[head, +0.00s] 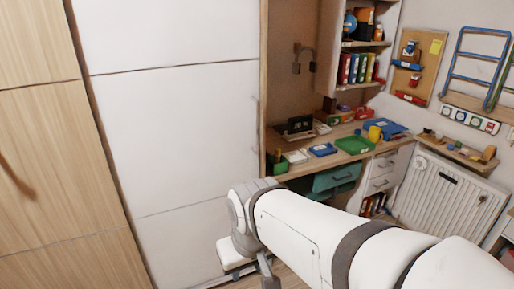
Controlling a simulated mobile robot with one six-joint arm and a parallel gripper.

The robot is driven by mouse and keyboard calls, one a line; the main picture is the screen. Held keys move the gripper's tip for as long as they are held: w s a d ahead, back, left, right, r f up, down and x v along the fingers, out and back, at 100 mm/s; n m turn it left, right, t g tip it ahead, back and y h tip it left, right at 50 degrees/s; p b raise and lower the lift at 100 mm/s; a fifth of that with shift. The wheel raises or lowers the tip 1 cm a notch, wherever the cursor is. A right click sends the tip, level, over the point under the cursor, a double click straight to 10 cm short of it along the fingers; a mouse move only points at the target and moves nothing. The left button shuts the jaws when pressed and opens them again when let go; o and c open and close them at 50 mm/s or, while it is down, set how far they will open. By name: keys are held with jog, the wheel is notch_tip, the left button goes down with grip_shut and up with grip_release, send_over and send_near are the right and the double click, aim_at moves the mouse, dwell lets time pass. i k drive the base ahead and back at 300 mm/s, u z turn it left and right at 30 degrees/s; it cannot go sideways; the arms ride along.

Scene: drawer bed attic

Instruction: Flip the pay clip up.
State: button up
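I cannot pick out the pay clip for certain in the head view. A white strip (469,121) with several small coloured round marks is on the right wall, too small to read. My white arm reaches in from the bottom right, and its wrist is in front of the tall white panels. My gripper (252,272) is at the bottom edge below the wrist, partly cut off. Whether it is open, shut or holding something cannot be made out.
A desk (290,166) at the back holds a green tray (354,145), a yellow cup (375,133) and small items. A radiator (450,190) is at the right. Tall white panels (170,110) and a wooden cabinet (50,170) fill the left. Little floor shows.

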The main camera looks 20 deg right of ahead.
aim_at(413, 79)
jog(key=u, duration=0.05)
jog(key=k, duration=0.65)
jog(key=z, duration=0.9)
jog(key=i, duration=1.45)
jog(key=z, duration=0.15)
